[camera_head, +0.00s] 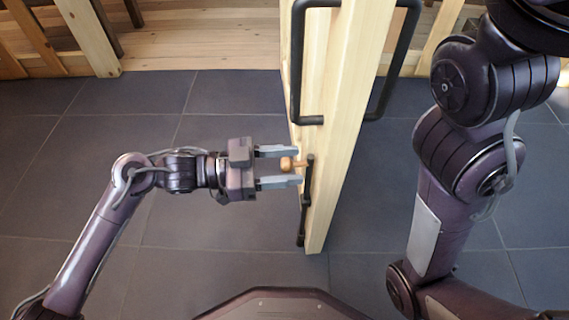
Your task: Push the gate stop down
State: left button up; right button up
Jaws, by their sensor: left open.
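The gate (345,140) is a pale wooden panel seen edge-on, standing upright right of the middle. A small turned wooden knob (287,164) sticks out to the left from the black metal stop (304,210), a rod fixed along the gate's left face. My left gripper (279,166) is open, its two grey fingers on either side of the knob. A gap shows between the knob and each finger. My right arm (440,190) is at the right, and its gripper is outside the picture.
A black pull handle (297,65) is on the gate's left face above the stop, and another handle (398,70) is on its right side. Dark tiled floor (220,120) is clear left of the gate. Wooden framing (90,35) stands at the back.

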pick_arm(q)
grip_shut()
notch_tip(320, 180, down, 4)
jog(key=shift+r, duration=0.15)
dwell(0.4)
jog(key=shift+c, duration=0.8)
grip_release()
jog(key=shift+o, duration=0.8)
jog(key=shift+r, duration=0.1)
